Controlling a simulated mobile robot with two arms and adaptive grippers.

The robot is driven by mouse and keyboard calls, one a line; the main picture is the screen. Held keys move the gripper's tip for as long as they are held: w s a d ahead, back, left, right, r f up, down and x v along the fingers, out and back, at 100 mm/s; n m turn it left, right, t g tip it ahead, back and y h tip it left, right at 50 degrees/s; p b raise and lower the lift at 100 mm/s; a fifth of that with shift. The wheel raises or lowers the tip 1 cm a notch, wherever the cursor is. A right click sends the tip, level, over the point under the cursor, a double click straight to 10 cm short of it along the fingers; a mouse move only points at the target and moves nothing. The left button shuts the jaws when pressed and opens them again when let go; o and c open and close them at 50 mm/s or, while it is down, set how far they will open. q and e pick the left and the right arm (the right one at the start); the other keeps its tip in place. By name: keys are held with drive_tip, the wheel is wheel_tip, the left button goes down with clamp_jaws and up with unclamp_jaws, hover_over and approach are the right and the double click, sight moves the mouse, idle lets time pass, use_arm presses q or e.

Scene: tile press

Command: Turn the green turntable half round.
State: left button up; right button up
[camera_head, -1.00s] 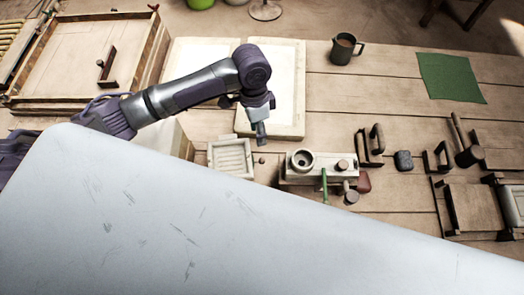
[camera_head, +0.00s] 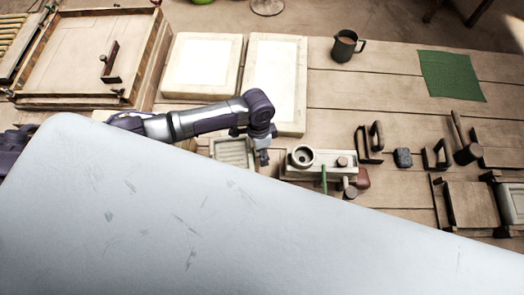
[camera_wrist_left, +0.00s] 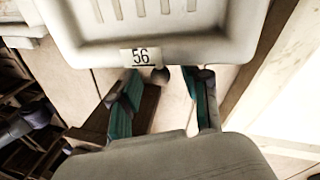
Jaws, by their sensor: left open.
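I cannot make out a green turntable in either view. My left gripper (camera_head: 263,158) is at the right edge of a small pale slatted tray (camera_head: 232,152), to the left of the press block. The left wrist view shows this gripper (camera_wrist_left: 168,80) open, with teal pads apart. A small dark round knob (camera_wrist_left: 160,75) shows between the fingertips, just by the tray's rim with a label "56" (camera_wrist_left: 141,57). I cannot tell whether the fingers touch it. My right gripper is out of view.
A pale press block (camera_head: 290,172) with a round cup and a green lever (camera_head: 324,178) stands right of the gripper. A large grey surface hides the near part.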

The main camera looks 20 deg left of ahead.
use_arm(q)
clamp_jaws()
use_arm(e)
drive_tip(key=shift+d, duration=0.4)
use_arm(q)
drive_tip(key=shift+w, duration=0.25)
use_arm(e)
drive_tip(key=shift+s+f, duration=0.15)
